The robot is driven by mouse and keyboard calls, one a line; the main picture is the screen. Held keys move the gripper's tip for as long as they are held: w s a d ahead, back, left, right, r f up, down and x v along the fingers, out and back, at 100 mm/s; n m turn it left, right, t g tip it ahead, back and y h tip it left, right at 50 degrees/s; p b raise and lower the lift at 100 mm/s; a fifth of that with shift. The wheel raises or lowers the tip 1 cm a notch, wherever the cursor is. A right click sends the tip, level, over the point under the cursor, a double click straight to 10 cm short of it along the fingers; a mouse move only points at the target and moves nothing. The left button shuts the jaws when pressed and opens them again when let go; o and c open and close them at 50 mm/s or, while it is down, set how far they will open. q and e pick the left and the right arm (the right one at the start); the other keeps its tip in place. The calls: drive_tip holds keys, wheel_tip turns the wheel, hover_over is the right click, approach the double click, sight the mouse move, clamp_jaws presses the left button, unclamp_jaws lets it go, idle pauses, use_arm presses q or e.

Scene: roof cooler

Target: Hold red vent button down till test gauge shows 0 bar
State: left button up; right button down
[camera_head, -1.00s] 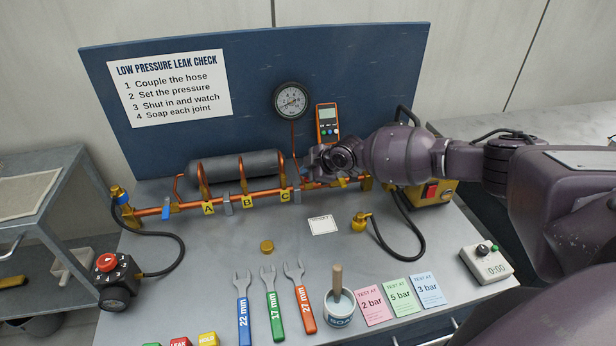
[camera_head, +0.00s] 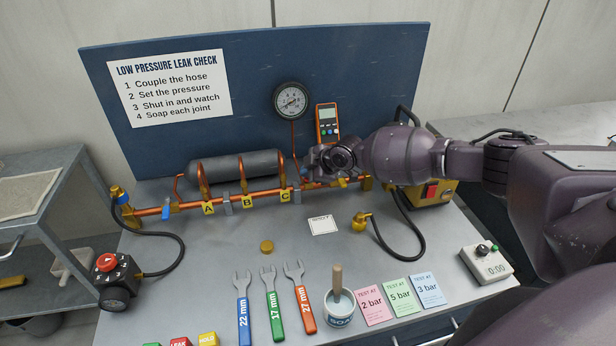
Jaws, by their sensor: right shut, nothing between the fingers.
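The round test gauge (camera_head: 291,101), white-faced with a black rim, is mounted on the blue back panel. Its needle is too small to read surely. My right gripper (camera_head: 318,164) reaches in from the right, over the right part of the copper pipe (camera_head: 247,200), past tag C. It is shut with nothing held; its own body hides its fingertips. I cannot make out the red vent button; it may be hidden behind the gripper, so contact cannot be told. My left gripper is not in view.
An orange handheld meter (camera_head: 327,122) is on the panel just above my gripper. A yellow pump box (camera_head: 440,195) with a red switch stands to the right. Wrenches, a soap pot (camera_head: 341,309) and coloured cards lie at the front. The middle of the bench is fairly clear.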

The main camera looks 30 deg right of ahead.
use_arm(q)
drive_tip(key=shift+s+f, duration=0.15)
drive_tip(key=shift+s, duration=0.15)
use_arm(e)
drive_tip(key=shift+f, duration=0.15)
idle(0.4)
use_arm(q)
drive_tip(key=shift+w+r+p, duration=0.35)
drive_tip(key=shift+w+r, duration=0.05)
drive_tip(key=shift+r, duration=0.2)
use_arm(e)
drive_tip(key=shift+r, duration=1.05)
drive_tip(key=shift+r+p, duration=1.3)
drive_tip(key=shift+r, duration=1.25)
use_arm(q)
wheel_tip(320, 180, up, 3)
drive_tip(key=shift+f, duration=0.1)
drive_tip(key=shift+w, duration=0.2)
use_arm(e)
drive_tip(key=shift+f, duration=0.1)
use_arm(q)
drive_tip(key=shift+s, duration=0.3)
